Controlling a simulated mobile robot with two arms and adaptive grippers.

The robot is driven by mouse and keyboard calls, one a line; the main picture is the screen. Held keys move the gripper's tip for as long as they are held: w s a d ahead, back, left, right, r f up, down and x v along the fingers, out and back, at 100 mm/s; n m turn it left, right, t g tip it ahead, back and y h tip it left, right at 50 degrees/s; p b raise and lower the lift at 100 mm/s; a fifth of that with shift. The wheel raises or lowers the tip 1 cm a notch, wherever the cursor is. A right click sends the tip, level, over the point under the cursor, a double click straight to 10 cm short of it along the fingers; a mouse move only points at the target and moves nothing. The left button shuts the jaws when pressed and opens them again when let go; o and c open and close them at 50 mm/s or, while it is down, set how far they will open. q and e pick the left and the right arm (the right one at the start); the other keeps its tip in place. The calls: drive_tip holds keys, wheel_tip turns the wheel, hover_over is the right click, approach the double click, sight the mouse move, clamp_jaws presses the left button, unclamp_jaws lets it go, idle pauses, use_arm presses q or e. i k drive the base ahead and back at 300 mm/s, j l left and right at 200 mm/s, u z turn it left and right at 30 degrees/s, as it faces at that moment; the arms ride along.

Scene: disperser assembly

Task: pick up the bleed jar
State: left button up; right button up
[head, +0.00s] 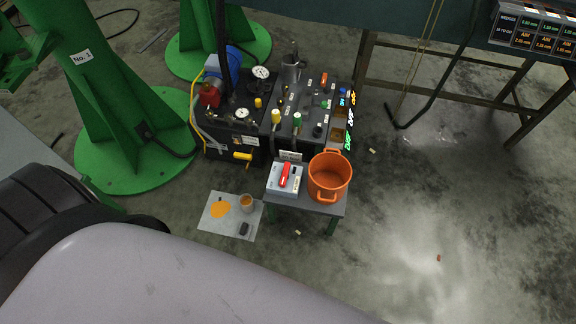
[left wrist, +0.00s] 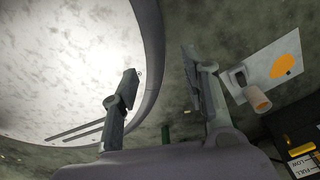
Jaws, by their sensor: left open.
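A small grey jar with orange contents, which I take for the bleed jar (head: 247,208), stands on a pale sheet (head: 210,228) on the floor. In the left wrist view the jar (left wrist: 257,99) is at the right, on the sheet (left wrist: 291,52). My left gripper (left wrist: 160,63) is open, its two fingers wide apart with nothing between them. The jar is outside the fingers, to the right of the right-hand finger and apart from it. In the head view my left gripper does not show. My right gripper is in neither view.
A black hydraulic unit (head: 233,150) is behind. Floor at the right is mostly clear.

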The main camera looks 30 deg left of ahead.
sight(246, 200)
drive_tip(key=u, duration=0.8)
